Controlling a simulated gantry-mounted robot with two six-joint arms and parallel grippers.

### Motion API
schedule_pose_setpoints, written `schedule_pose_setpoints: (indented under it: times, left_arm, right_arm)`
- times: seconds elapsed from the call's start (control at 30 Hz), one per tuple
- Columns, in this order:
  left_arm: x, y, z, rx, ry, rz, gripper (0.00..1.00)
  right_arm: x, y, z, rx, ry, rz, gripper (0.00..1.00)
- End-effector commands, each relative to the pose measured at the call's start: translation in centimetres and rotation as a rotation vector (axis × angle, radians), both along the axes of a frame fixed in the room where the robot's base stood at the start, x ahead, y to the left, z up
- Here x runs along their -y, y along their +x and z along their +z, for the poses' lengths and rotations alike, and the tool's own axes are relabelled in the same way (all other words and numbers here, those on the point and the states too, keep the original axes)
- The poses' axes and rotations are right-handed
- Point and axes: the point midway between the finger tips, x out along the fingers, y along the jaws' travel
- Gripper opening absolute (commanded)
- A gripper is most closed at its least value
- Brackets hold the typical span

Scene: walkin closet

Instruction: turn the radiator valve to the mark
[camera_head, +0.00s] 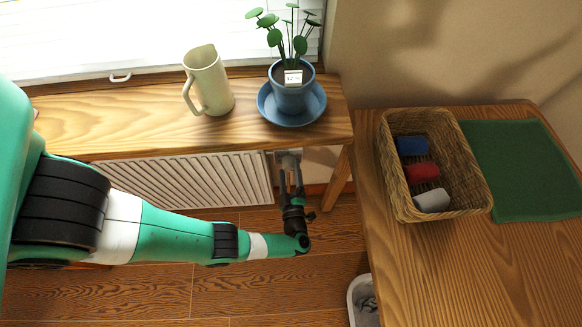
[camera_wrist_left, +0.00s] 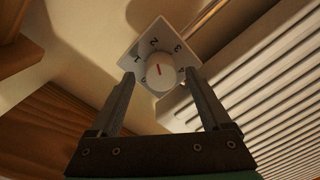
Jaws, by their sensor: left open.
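In the head view, my left gripper (camera_head: 290,173) points at the valve beside the radiator (camera_head: 190,183), and the valve is mostly hidden. My right gripper is not in view.
A wooden shelf (camera_head: 125,120) above the radiator bears a cream jug (camera_head: 208,80) and a potted plant (camera_head: 291,92) on a blue saucer. A table (camera_head: 440,262) at right holds a wicker basket (camera_head: 455,150) with rolled cloths and a green mat (camera_head: 520,165).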

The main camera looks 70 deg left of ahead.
Motion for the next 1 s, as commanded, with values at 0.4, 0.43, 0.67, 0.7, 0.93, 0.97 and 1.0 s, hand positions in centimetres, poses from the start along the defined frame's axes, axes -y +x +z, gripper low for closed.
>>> schedule_pose_setpoints:
  times: [0.4,0.43,0.67,0.7,0.93,0.97,1.0]
  left_arm:
    - [8.4,-2.1,0.3,0.000,0.000,-0.004,0.81]
    - [8.7,-2.2,0.3,0.000,0.001,-0.002,0.81]
    - [9.0,-2.4,0.3,0.000,0.000,0.001,0.81]
    - [9.0,-2.4,0.3,0.000,0.000,0.001,0.81]
    - [9.0,-2.4,0.3,0.000,0.000,0.000,0.81]
    - [9.0,-2.4,0.3,0.000,0.001,0.001,0.81]
    - [9.0,-2.4,0.3,0.000,0.001,0.001,0.81]
  right_arm:
    - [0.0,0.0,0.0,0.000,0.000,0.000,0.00]
    - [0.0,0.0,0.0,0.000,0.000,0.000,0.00]
    - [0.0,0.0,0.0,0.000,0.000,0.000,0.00]
    - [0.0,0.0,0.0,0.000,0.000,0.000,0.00]
    - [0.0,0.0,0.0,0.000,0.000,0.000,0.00]
    - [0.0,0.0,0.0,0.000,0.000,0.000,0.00]
    - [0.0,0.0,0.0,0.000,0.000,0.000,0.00]
